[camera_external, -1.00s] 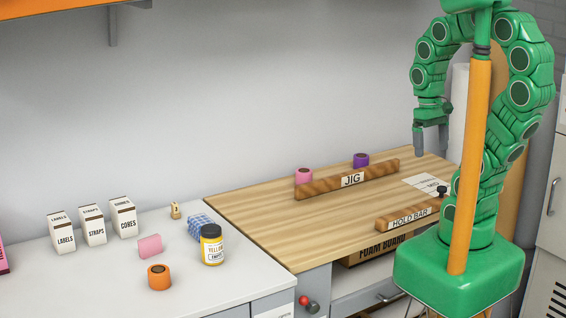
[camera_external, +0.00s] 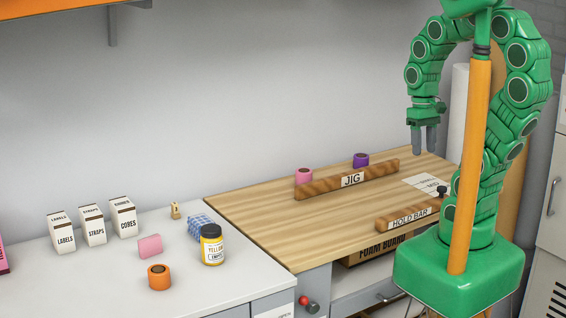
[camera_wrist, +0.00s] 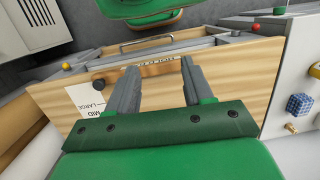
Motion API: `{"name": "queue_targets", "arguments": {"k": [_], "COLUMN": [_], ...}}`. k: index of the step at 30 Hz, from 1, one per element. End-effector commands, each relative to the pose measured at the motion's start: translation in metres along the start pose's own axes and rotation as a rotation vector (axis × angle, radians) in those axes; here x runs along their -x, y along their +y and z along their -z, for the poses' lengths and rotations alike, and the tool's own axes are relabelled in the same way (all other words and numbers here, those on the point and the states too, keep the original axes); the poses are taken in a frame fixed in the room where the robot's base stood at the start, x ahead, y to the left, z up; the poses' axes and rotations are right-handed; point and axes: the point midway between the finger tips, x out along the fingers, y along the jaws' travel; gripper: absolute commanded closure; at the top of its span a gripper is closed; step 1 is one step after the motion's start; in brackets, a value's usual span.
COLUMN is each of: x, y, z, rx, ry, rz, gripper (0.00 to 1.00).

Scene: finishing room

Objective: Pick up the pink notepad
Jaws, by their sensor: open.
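The pink notepad (camera_external: 150,246) is a small pink block on the white counter at left in the external view. It stands behind the orange tape roll (camera_external: 159,277) and left of the yellow jar (camera_external: 212,245). My gripper (camera_external: 424,144) is far to its right, raised over the far right part of the wooden bench, fingers pointing down. In the wrist view my gripper (camera_wrist: 158,70) is open, with nothing between the fingers. I cannot clearly make out the notepad in the wrist view.
A blue checkered block (camera_external: 202,226) and several white boxes (camera_external: 93,225) stand near the notepad. On the wooden bench (camera_external: 270,215) are the JIG bar (camera_external: 335,181), pink and purple rolls behind it, and the HOLD BAR (camera_external: 396,219). The bench's left part is clear.

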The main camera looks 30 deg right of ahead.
Motion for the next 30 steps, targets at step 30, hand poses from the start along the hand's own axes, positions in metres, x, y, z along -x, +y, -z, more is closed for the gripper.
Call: {"name": "queue_targets", "arguments": {"k": [30], "x": [0.012], "y": [-0.261], "z": [0.156], "rx": [-0.205], "ry": [-0.222], "rz": [0.513], "gripper": [0.49]}}
